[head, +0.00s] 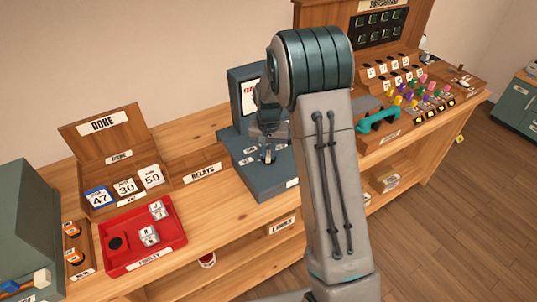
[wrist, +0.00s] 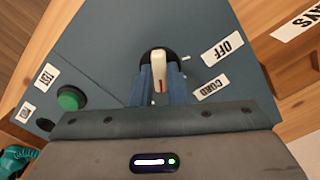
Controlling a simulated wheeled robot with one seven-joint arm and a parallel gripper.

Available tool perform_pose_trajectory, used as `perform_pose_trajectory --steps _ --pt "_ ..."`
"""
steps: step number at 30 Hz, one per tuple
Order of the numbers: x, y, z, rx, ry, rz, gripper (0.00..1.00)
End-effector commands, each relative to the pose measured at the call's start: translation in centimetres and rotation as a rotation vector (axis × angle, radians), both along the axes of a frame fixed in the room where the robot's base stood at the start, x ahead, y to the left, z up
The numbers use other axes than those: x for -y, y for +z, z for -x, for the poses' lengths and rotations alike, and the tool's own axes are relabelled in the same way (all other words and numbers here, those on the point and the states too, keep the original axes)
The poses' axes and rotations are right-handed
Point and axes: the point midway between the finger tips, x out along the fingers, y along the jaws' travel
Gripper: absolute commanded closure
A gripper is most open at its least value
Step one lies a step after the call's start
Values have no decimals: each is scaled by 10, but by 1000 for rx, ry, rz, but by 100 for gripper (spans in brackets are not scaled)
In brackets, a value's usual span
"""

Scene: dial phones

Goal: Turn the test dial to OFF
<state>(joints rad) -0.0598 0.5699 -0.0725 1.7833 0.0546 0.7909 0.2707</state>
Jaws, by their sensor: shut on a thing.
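The test dial (wrist: 158,62) is a white bar knob on a black round base, set in the blue-grey panel of the test box (head: 245,98). In the wrist view my gripper (wrist: 159,84) has its two blue fingers on either side of the knob, shut on it. A red mark shows on the knob's lower part, between the fingers. The OFF label (wrist: 222,47) is at the upper right of the dial, and the CORD label (wrist: 211,88) is at its lower right. In the head view my gripper (head: 268,152) is over the box; the dial is hidden there.
A green button (wrist: 70,98) and a TEST label (wrist: 45,75) are left of the dial. A teal handset (head: 378,119) lies right of my arm. A red tray (head: 120,228) and the DONE rack (head: 103,123) stand left. Bare bench lies in front of the RELAYS label.

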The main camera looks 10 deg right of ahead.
Motion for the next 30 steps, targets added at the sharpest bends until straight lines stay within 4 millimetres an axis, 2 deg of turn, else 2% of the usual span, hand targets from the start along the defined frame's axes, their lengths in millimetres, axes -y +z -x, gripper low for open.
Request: perform_pose_trajectory --steps 30 --pt "0 2 -1 5 965 0 100"
